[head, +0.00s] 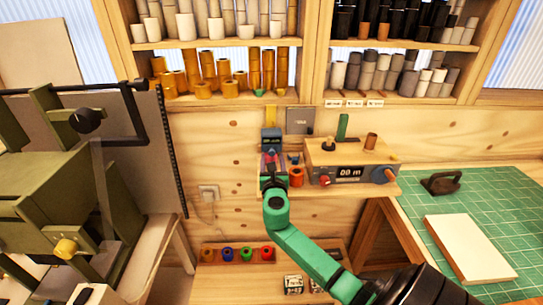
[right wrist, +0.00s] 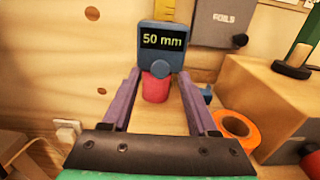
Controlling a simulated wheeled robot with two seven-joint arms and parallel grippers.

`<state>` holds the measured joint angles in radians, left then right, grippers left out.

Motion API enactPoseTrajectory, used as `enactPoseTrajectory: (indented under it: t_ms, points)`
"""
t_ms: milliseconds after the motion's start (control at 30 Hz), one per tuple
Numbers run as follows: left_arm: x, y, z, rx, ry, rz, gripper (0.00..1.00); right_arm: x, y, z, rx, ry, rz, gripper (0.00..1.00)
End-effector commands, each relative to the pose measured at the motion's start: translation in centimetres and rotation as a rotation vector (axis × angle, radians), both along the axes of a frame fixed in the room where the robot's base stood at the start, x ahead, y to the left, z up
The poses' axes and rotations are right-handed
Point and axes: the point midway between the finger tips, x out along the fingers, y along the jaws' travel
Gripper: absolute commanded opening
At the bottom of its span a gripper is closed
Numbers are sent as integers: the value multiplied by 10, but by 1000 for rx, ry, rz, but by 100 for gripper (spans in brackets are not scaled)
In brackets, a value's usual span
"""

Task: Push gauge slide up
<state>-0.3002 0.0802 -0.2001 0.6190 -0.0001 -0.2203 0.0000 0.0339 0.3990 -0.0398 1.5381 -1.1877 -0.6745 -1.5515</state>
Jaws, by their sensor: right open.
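The gauge slide (head: 271,136) is a dark blue box on the back wall, below a yellow strip (head: 271,114). In the right wrist view the gauge slide (right wrist: 161,38) reads "50 mm" and has a round knob at its lower edge. A red roll (right wrist: 156,87) stands upright just under it. My right gripper (head: 271,160) is in front of the gauge, its green arm coming from the lower right. In the right wrist view its purple fingers (right wrist: 158,78) are spread on either side of the red roll; I cannot tell whether they touch the slide. My left gripper is not in view.
An orange roll (right wrist: 236,126) lies right of the fingers. A wooden box with a "00 m" display (head: 350,174) stands on the ledge to the right. A grey "FOILS" plate (right wrist: 224,20) hangs beside the gauge. A green machine (head: 60,190) fills the left; shelves of rolls (head: 226,45) hang above.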

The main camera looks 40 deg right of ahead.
Motion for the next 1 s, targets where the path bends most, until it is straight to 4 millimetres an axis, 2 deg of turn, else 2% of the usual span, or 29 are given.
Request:
enactPoseTrajectory:
  t_ms: [100, 367, 500, 533, 1000]
  points:
    - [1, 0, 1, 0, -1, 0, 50, 10, -7, 0, 1, -1, 0, 59]
    - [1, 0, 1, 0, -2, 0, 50, 11, -9, -1, 1, 0, 1, 59]
    - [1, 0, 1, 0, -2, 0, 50, 11, -8, -1, 1, 0, 1, 6]
    - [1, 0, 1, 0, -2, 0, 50, 11, -8, -1, 1, 0, 1, 0]
    - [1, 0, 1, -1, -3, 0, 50, 11, -8, -1, 2, 1, 1, 0]
